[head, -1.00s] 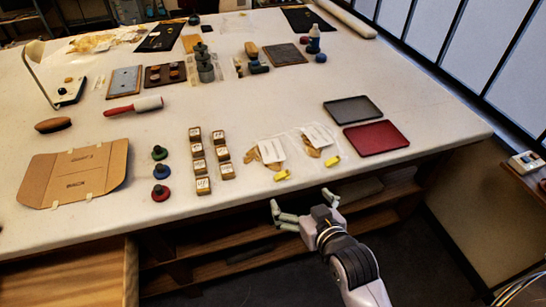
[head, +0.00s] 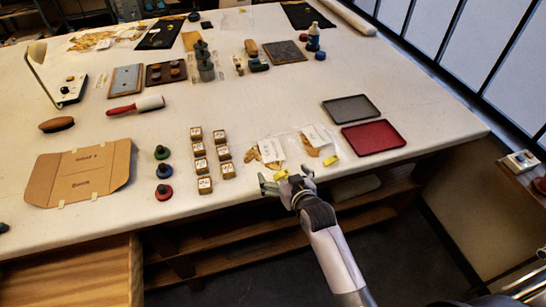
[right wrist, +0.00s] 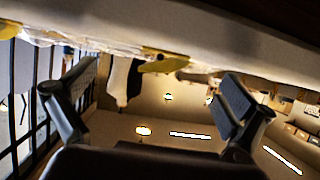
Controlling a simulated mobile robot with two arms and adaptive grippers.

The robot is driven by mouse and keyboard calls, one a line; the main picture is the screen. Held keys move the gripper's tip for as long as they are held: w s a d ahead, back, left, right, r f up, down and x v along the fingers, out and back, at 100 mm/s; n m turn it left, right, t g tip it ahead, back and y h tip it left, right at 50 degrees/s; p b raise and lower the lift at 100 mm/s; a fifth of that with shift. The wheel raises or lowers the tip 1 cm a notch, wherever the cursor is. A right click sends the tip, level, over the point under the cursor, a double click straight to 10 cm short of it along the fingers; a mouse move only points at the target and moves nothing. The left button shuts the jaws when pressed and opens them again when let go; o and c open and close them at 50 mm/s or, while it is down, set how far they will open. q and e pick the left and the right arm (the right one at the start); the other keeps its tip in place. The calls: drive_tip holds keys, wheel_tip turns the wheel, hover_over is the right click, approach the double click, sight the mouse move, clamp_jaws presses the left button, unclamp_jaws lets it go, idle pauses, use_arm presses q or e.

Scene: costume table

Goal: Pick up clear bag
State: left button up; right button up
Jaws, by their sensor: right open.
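Two clear bags with white labels and tan contents lie flat near the table's front edge. The left clear bag (head: 272,151) is just beyond my right gripper, and the right clear bag (head: 315,138) lies beside it. Each has a yellow tab at its near end; the left yellow tab (head: 281,175) is partly hidden by my fingers. My right gripper (head: 283,184) is open and empty at the front edge. In the right wrist view its two fingers (right wrist: 155,95) are spread, with a yellow tab (right wrist: 165,58) and clear film beyond them. My left gripper is not in view.
A grey tray (head: 350,108) and a red tray (head: 373,136) lie right of the bags. Several small labelled blocks (head: 224,153) stand to the left, then stampers (head: 163,170) and an open cardboard piece (head: 80,175). The table's front edge (head: 230,207) is close under my gripper.

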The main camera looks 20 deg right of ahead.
drive_tip(key=shift+w+f, duration=0.1)
drive_tip(key=shift+w, duration=0.1)
drive_tip(key=shift+c, duration=0.4)
drive_tip(key=shift+s, duration=0.1)
drive_tip(key=c, duration=1.6)
